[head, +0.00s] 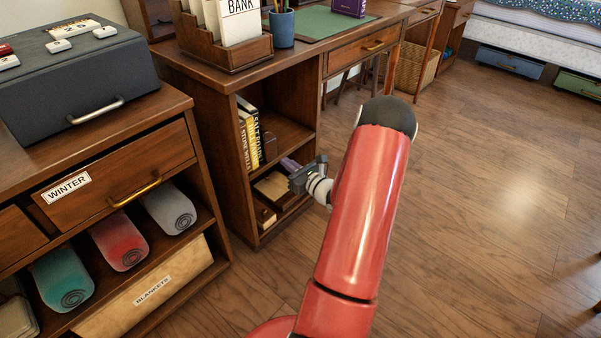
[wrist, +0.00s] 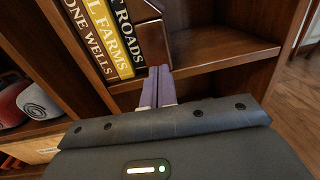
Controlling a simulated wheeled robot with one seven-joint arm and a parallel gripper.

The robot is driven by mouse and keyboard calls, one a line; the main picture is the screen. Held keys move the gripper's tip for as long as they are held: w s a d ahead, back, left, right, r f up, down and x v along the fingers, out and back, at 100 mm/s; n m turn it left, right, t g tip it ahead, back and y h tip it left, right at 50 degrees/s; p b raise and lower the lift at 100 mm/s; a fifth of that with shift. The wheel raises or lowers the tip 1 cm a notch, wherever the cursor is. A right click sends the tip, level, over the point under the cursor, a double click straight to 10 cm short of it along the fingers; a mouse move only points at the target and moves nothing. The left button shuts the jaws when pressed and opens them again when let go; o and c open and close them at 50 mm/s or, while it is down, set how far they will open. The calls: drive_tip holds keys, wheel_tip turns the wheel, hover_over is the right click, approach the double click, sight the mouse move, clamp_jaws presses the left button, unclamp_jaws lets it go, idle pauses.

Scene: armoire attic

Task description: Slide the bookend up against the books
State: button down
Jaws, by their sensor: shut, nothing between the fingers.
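Several upright books (head: 250,138) stand at the left end of the upper shelf inside the desk's open side. Contact is unclear. In the head view my gripper (head: 289,163) is partly hidden by its wrist.
The shelf (wrist: 215,50) is bare to the right of the bookend, up to the side panel. A lower shelf holds a box (head: 272,188). A cabinet with rolled blankets (head: 120,240) stands at the left. The floor (head: 480,200) at the right is clear.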

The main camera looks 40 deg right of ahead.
sight(274, 153)
drive_tip(key=shift+w, duration=2.15)
drive_tip(key=shift+w, duration=0.1)
drive_tip(key=shift+w+b, duration=0.35)
drive_tip(key=shift+w, duration=0.8)
drive_tip(key=shift+s, duration=0.15)
